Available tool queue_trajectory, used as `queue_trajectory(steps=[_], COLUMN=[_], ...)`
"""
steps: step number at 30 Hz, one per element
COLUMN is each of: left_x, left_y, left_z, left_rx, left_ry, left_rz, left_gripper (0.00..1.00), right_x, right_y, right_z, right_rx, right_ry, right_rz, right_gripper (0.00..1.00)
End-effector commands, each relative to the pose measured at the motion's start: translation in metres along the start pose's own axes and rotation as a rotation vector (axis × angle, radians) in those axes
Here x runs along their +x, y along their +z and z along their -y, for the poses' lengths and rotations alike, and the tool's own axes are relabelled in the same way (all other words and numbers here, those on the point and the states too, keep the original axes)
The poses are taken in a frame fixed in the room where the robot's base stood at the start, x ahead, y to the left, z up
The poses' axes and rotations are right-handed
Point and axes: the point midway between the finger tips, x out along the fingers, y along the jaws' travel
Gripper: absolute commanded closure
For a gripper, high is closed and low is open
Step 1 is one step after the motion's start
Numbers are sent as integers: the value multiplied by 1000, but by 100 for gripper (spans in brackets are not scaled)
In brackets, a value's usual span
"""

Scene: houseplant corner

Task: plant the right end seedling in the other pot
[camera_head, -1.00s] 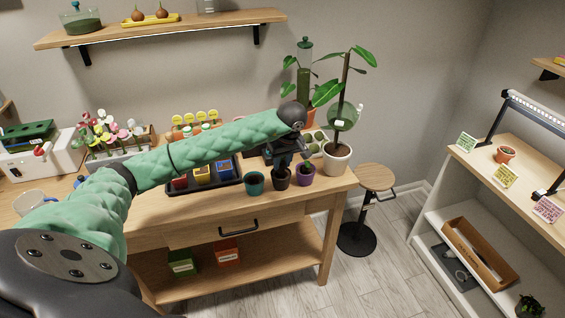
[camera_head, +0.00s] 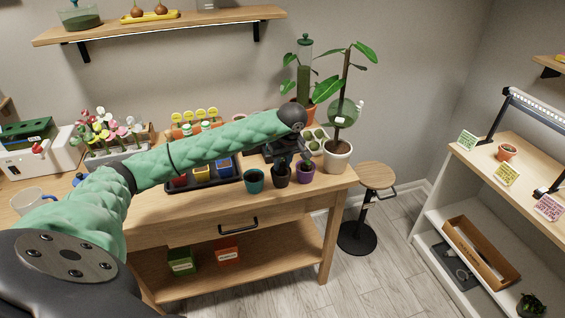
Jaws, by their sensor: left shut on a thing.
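My left gripper (camera_head: 302,156) is shut, low over the row of small pots, at the black and purple ones. The thing in its jaws is small and dark and mostly hidden; it looks like a seedling, but I cannot make out its leaves or root plug. A teal pot (camera_head: 254,182), a black pot (camera_head: 281,178) and a purple pot (camera_head: 304,175) stand in a row near the bench's front edge. The pale seedling tray (camera_head: 316,147) with green cells is behind them, partly hidden by my wrist. My right gripper is out of view.
A black tray (camera_head: 218,184) with coloured containers lies left of the teal pot. A stool (camera_head: 376,176) stands beyond the bench's right end.

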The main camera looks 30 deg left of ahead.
Motion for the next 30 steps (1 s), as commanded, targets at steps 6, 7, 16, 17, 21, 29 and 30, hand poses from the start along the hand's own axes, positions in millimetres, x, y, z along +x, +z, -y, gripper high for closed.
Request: queue_trajectory(steps=[6, 7, 16, 17, 21, 29, 30], left_x=[5, 6, 10, 10, 10, 10, 10], left_y=[1, 1, 2, 2, 2, 2, 2], left_z=[0, 0, 0, 0, 0, 0, 0], left_rx=[0, 0, 0, 0, 0, 0, 0], left_ry=[0, 0, 0, 0, 0, 0, 0], left_rz=[0, 0, 0, 0, 0, 0, 0], left_gripper=[94, 94, 94, 94, 94, 61, 53], right_x=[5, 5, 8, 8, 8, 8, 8], right_y=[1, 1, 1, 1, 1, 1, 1], right_z=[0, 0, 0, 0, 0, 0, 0], right_rx=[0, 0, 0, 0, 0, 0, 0], right_ry=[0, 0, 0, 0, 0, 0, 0], right_rz=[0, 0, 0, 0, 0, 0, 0], right_gripper=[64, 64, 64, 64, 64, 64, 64])
